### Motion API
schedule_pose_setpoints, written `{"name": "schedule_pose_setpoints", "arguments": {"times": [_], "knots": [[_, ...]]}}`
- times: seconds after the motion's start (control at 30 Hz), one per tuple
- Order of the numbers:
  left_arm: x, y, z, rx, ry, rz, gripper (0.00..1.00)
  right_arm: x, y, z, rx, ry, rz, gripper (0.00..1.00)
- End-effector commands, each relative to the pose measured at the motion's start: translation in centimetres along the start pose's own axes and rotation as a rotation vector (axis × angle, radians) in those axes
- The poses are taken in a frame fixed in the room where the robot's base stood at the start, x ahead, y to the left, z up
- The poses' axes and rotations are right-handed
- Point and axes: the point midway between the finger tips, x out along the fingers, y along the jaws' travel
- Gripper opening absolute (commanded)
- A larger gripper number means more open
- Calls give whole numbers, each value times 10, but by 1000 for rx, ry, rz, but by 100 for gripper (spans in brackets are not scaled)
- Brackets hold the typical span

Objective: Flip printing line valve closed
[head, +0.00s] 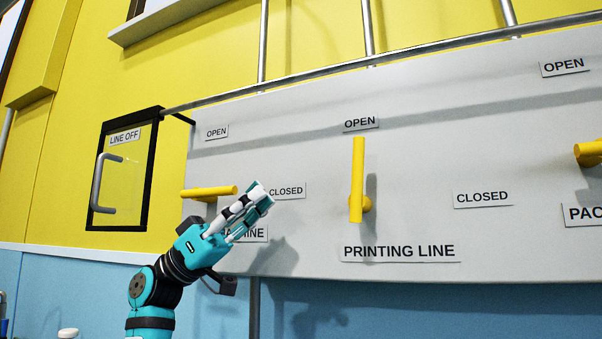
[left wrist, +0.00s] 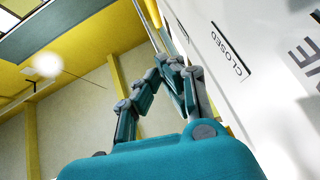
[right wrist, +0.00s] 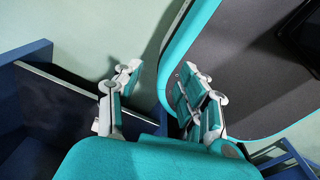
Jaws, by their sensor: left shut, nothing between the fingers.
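The printing line valve (head: 357,180) is a yellow handle on the grey panel. It stands upright, pointing up to the OPEN label (head: 361,123) above the PRINTING LINE label (head: 399,252). Its CLOSED label (head: 482,198) is to the right. My left gripper (head: 263,194) is shut and empty, left of this handle and apart from it, its fingers pointing up and right. In the left wrist view its fingertips (left wrist: 168,66) come together beside the panel. My right gripper (right wrist: 160,78) shows only in the right wrist view, with its fingers spread apart.
Another yellow valve handle (head: 208,193) lies level just left of my left gripper, with its own CLOSED label (head: 286,191). A third yellow handle (head: 588,153) is cut off at the right edge. A LINE OFF box (head: 124,170) hangs at the left. Pipes run above the panel.

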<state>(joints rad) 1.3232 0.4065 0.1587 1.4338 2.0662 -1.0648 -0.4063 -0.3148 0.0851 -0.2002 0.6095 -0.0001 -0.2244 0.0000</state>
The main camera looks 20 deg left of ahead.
Motion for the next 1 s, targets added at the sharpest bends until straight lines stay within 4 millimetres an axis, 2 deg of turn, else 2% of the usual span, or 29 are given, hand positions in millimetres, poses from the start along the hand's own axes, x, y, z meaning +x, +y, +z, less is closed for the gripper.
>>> {"name": "schedule_pose_setpoints", "arguments": {"times": [0.13,0.33,0.5,0.7,1.0], "knots": [[24,1,-2,0,-2,2,0,-12,2,-6,0,9,2,40],[68,0,-4,0,-1,1,0,-32,4,-28,0,43,5,40],[102,0,-3,0,-1,0,0,-46,2,-32,2,46,1,40],[118,-1,20,-1,-1,-1,0,-54,-4,-26,4,36,-6,40],[124,-1,29,0,0,-2,0,-56,-5,-21,4,27,-7,40]]}}
